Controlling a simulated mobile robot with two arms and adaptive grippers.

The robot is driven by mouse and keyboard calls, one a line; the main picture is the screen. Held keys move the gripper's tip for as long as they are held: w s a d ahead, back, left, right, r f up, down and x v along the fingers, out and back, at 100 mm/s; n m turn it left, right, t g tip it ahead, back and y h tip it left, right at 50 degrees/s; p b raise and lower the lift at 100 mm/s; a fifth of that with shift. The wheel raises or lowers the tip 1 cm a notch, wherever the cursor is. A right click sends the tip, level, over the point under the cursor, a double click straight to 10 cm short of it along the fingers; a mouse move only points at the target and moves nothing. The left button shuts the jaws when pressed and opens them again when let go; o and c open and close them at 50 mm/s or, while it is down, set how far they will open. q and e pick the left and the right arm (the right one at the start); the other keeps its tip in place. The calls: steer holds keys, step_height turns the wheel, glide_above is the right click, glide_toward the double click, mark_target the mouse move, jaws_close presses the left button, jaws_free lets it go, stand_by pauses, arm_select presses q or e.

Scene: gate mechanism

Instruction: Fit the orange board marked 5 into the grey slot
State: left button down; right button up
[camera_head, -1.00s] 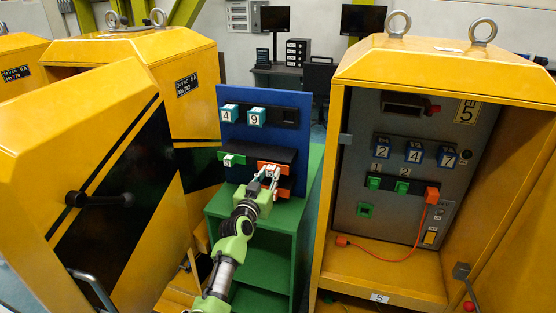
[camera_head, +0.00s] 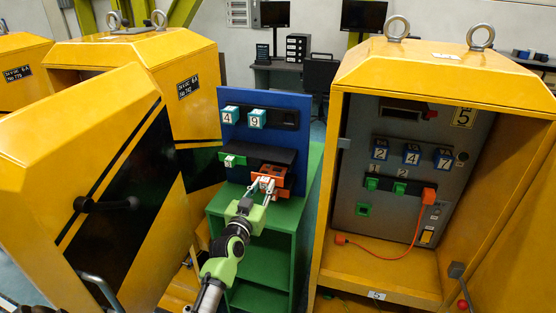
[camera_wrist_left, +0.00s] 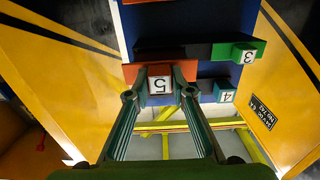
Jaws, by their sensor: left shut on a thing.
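The orange board marked 5 (camera_head: 280,172) is at the front of the lower black rack on the blue panel. In the left wrist view the white 5 block (camera_wrist_left: 159,85) is between my fingers, with orange (camera_wrist_left: 132,73) beside it. My left gripper (camera_head: 264,186) is shut on this board. Whether the board is clear of the rack is hard to tell. The grey panel (camera_head: 385,225) is inside the open yellow cabinet on the right; I cannot tell which opening in it is the grey slot. My right gripper is not in view.
A green board marked 3 (camera_head: 230,160) sits left on the same rack; blocks 4 (camera_head: 228,115) and 9 (camera_head: 257,117) are above. A green stand (camera_head: 302,207) carries the blue panel (camera_head: 282,143).

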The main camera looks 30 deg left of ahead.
arm_select(q)
steer(key=p+v, duration=0.2)
steer(key=v, duration=0.4)
stand_by(0.6)
